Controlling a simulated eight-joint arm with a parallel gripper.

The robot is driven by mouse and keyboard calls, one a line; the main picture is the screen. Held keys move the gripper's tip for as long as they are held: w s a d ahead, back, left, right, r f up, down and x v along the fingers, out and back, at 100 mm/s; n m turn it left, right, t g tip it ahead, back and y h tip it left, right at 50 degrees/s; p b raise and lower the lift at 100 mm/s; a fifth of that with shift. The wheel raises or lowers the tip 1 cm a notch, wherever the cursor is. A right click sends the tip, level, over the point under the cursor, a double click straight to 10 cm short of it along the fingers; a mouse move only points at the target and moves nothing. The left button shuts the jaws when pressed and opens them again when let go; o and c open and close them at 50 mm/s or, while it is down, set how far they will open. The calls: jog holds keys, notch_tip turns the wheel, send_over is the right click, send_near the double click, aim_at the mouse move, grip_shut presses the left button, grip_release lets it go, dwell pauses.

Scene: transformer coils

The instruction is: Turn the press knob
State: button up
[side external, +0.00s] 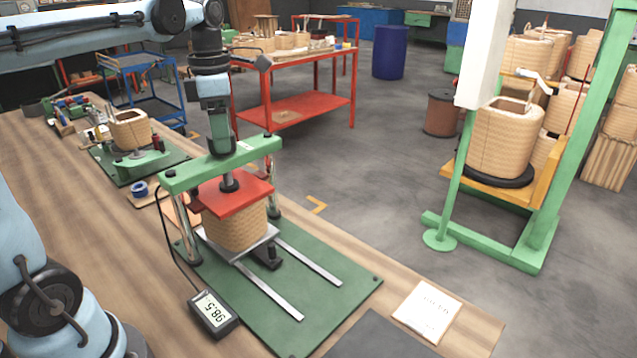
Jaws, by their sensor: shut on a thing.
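The press (178,183) has a green crossbeam on metal posts, standing on a green base plate on the wooden bench. Its red pressure plate (207,198) rests on top of a tan wound coil (237,230). The coil sits on a light metal plate over two rails. My gripper (221,150) points straight down above the middle of the crossbeam, shut on the press knob. The knob is hidden by the gripper, and only the dark screw end (229,182) shows below the beam. A digital meter (214,312) wired to the press appears to read 98.5.
A paper sheet (428,308) and a dark mat lie at the bench's front right. A second coil fixture (130,128), a blue tape roll (139,188) and tools are at the back left. A green-framed stand holding a large coil (505,138) is on the right.

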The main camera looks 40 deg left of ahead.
jog(key=n, duration=0.4)
jog(key=shift+n, duration=1.9)
jog(key=o, duration=1)
jog(key=shift+o, duration=0.2)
notch_tip(320, 180, up, 12)
